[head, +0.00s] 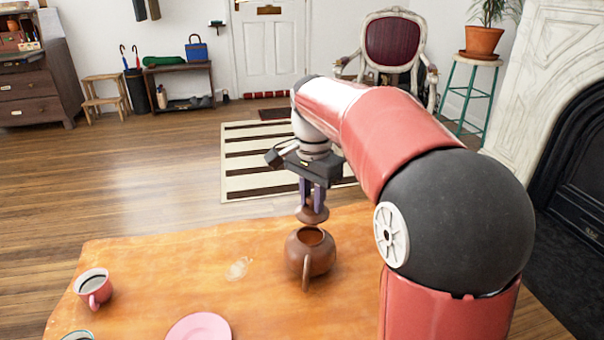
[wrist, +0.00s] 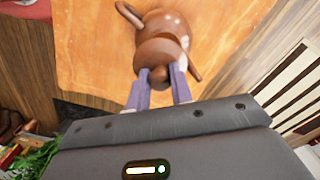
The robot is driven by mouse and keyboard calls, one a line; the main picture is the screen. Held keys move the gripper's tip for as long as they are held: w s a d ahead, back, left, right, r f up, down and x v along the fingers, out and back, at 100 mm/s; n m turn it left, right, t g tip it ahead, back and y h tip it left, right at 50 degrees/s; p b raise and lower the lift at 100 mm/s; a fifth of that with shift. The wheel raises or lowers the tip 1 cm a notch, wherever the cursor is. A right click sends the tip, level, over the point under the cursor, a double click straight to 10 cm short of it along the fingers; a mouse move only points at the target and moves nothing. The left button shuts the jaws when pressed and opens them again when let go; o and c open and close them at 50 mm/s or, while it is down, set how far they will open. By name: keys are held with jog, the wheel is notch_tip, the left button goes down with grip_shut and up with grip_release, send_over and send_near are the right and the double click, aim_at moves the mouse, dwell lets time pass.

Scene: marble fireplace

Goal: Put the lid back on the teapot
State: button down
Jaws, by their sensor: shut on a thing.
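The brown teapot (head: 311,254) stands upright on the wooden table, its round top opening uncovered. Its handle faces the front in the head view. My gripper (head: 313,200) is above the teapot, pointing down, shut on the brown lid (head: 312,214) by its knob. The lid is held a little above the opening, with a small gap showing in the head view. In the wrist view, the lid (wrist: 157,56) is between the purple fingers of my gripper (wrist: 162,84) and covers part of the teapot (wrist: 168,20).
The orange-brown table (head: 170,265) also holds a pink cup (head: 93,289) at left, a pink plate (head: 200,328) at the front and another cup partly cut off. A pale mark (head: 238,268) lies left of the teapot. The tabletop between them is clear.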

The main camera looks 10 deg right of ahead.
aim_at(311, 213)
jog(key=shift+w+f, duration=0.1)
jog(key=shift+w, duration=0.35)
notch_tip(311, 213, down, 5)
jog(key=b, duration=0.4)
jog(key=shift+s+r+b, duration=0.1)
jog(key=shift+r+b, duration=0.1)
jog(key=shift+b, duration=0.2)
jog(key=shift+f+b, duration=0.4)
jog(key=shift+f, duration=0.4)
jog(key=shift+r+p, duration=0.1)
jog(key=shift+p, duration=0.4)
jog(key=shift+f+p, duration=0.25)
jog(key=shift+p, duration=0.05)
dwell(1.3)
jog(key=c, duration=0.7)
grip_release()
